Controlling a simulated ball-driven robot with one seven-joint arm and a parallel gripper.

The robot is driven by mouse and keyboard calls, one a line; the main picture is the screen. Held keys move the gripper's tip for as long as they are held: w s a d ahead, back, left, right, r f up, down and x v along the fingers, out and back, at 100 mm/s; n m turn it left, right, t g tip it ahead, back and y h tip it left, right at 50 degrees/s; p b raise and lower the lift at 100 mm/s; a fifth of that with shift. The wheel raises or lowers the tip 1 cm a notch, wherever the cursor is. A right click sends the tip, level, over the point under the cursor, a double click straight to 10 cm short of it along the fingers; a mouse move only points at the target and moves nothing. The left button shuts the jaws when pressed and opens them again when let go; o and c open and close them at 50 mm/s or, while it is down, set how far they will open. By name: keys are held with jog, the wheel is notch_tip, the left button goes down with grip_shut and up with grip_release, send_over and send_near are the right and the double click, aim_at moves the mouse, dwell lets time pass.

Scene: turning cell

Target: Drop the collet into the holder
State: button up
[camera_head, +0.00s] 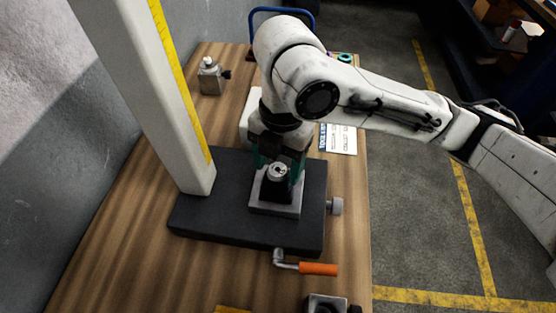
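A round silver piece with a central hole (278,171) sits on top of a black block on a grey square base (262,208). This stand looks like the holder. I cannot tell whether the silver piece is the collet or the holder's own top. My gripper (278,168) points down over the stand. Its teal fingertips show on the left and right of the silver piece, apart from each other, with a small gap visible on each side. No other collet is clearly visible; my wrist hides the area behind.
A dark plate (225,222) carries the stand and a white column (165,110) with a yellow strip. An orange-handled crank (318,269) and a knob (336,206) stick out from it. A grey bottle-like item (210,77) and a printed card (338,139) lie on the wooden bench.

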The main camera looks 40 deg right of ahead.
jog(key=shift+o, duration=0.6)
jog(key=shift+r, duration=0.1)
notch_tip(320, 180, up, 11)
jog(key=d, duration=0.1)
jog(key=shift+w+f, duration=0.2)
jog(key=shift+w, duration=0.1)
jog(key=shift+s+d+f, duration=0.1)
jog(key=shift+d, duration=0.05)
